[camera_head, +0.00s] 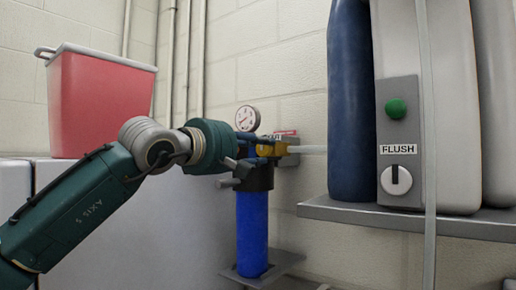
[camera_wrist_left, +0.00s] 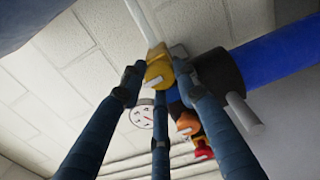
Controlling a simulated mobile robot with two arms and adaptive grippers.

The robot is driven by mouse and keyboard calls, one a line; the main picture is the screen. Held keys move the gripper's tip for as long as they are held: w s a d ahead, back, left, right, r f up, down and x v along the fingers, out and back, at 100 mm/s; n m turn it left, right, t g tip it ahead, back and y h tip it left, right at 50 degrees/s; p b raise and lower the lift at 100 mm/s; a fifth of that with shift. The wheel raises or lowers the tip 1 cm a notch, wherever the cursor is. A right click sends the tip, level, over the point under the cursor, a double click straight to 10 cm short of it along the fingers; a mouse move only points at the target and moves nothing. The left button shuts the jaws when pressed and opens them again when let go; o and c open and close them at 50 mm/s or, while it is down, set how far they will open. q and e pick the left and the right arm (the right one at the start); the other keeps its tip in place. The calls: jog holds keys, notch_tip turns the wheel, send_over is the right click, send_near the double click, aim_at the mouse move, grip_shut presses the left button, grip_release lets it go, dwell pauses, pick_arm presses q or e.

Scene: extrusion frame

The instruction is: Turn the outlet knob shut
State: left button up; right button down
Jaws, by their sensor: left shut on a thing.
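The outlet knob (camera_head: 279,149) is a small yellow piece at the top right of the blue filter, where a pale pipe runs off to the right. My left gripper (camera_head: 258,150) reaches it from the left and is shut on it. In the left wrist view, the dark fingers of my left gripper (camera_wrist_left: 160,85) close around the yellow knob (camera_wrist_left: 158,70) from both sides. They hide part of it, so its turn angle cannot be told. The blue filter housing (camera_head: 252,232) hangs upright below its dark head. My right gripper is not in view.
A round gauge (camera_head: 247,118) stands just above the filter head. An orange and red fitting (camera_wrist_left: 203,150) shows in the left wrist view. A shelf (camera_head: 400,217) with tanks and a FLUSH panel (camera_head: 399,140) is at right. A red bin (camera_head: 100,100) is at left.

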pick_arm(q)
jog(key=shift+w+f+m, duration=0.1)
jog(key=shift+f+m, duration=0.1)
jog(key=shift+m, duration=0.3)
jog(key=o, duration=1.1)
jog(key=shift+a, duration=0.1)
jog(key=shift+o, duration=0.3)
jog(key=shift+a+r, duration=0.1)
jog(key=shift+s+a, duration=0.2)
jog(key=shift+s, duration=0.15)
jog(key=v, duration=1.1)
